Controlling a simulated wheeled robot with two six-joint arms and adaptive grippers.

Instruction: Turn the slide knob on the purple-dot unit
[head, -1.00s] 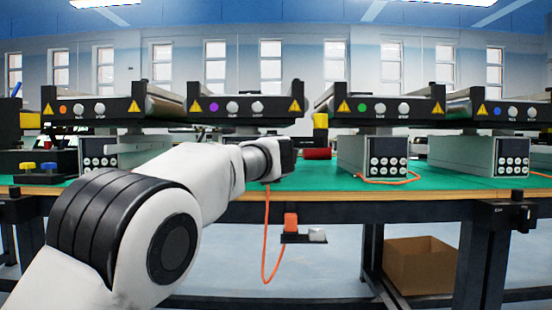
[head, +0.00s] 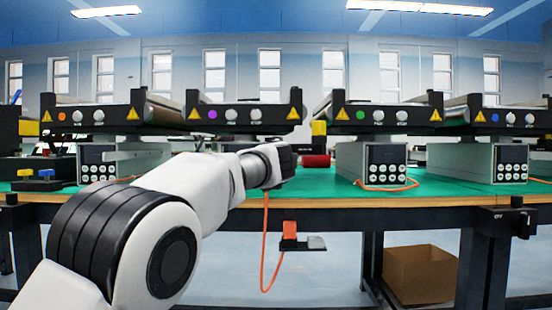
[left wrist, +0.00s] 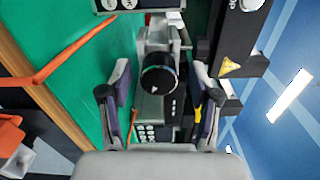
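The purple-dot unit stands mid-table in the head view, with a purple dot (head: 212,114) and two white buttons on its black front panel (head: 222,107). My left arm reaches to a spot below that panel. The left gripper (head: 284,161) points away there, and its fingers are hidden in that view. In the left wrist view, the open left gripper (left wrist: 165,88) has one finger on each side of a round black knob (left wrist: 158,76) with a white mark, which sits on a silver bracket. I cannot tell whether the fingers reach around it; no contact shows. My right gripper is out of view.
Similar units with orange (head: 62,116), green (head: 360,115) and blue (head: 494,118) dots stand alongside. A grey control box (head: 372,160) stands at right. An orange cable (head: 265,240) hangs over the table's front edge. A cardboard box (head: 420,274) sits under the table.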

